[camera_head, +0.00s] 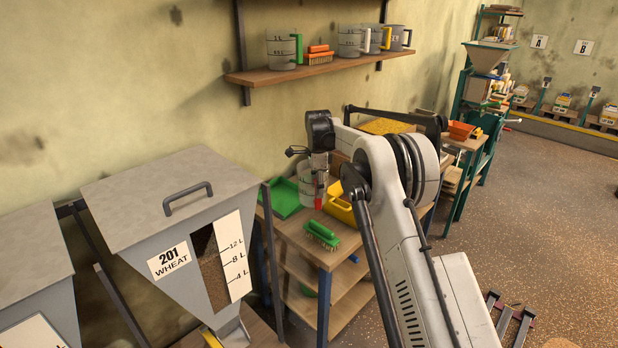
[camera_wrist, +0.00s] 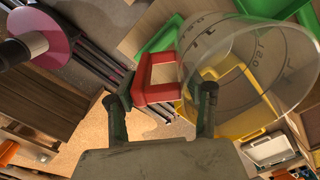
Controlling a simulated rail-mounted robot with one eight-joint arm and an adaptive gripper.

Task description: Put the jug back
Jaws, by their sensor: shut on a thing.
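The clear jug (camera_head: 306,182) with a red handle is at the workbench, above or on its top; I cannot tell whether it touches. In the wrist view the handle (camera_wrist: 156,76) lies between the two fingers of my gripper (camera_wrist: 161,97), which is shut on it. The jug's see-through body with measuring marks (camera_wrist: 250,70) extends to the right of the fingers and looks empty. In the head view my gripper (camera_head: 319,187) reaches down to the handle from above, partly hidden by my arm.
A wall shelf (camera_head: 330,68) holds a green-handled jug (camera_head: 281,50), an orange brush (camera_head: 319,55) and several more jugs at right. The workbench (camera_head: 292,228) carries a green tray (camera_head: 283,198), a yellow scoop (camera_head: 341,208) and a green brush (camera_head: 322,234). A wheat hopper (camera_head: 172,235) stands at left.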

